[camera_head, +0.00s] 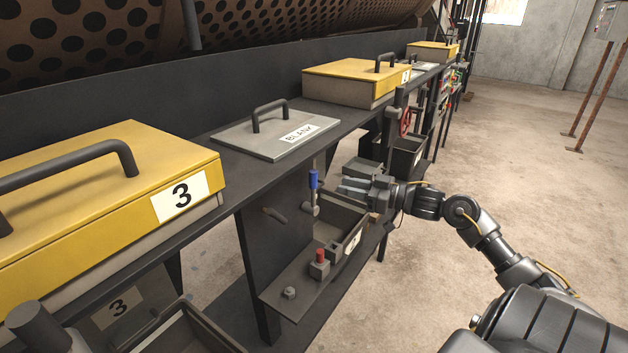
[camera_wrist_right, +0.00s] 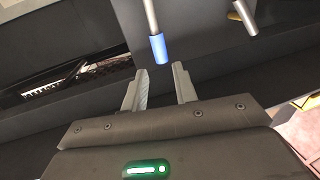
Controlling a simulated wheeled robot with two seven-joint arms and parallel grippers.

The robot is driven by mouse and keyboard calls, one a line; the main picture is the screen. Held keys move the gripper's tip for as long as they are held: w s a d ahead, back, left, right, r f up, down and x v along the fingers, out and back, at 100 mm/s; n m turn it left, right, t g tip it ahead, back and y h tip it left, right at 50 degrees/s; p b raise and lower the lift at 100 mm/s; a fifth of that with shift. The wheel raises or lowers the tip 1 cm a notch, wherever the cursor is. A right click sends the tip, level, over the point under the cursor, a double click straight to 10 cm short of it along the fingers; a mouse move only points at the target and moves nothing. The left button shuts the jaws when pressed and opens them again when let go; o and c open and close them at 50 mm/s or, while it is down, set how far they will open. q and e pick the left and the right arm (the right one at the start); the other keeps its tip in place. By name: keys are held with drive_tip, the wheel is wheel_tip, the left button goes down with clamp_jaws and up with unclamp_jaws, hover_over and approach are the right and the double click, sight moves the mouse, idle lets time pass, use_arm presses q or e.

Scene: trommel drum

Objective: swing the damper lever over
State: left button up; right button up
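The damper lever stands on the dark panel under the frame, and its blue grip (camera_head: 313,180) points up from a grey pivot. In the right wrist view the blue grip (camera_wrist_right: 158,48) hangs down into the picture on a light metal rod, just beyond my fingertips. My right gripper (camera_head: 346,187) is to the right of the blue grip in the head view. Its two fingers (camera_wrist_right: 160,70) are apart with nothing between them, and the grip appears lined up with the gap, not inside it. My left gripper is not in view.
A short grey bar (camera_head: 274,214) sticks out left of the lever. A red button (camera_head: 320,256) and a small grey knob (camera_head: 289,292) sit on the shelf below. An open bin (camera_head: 352,237) lies under my right gripper. A BLANK cover (camera_head: 272,137) is above.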

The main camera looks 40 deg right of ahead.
sight(314, 175)
drive_tip(key=p+x, duration=0.2)
drive_tip(key=x, duration=0.8)
drive_tip(key=shift+w, duration=0.15)
clamp_jaws()
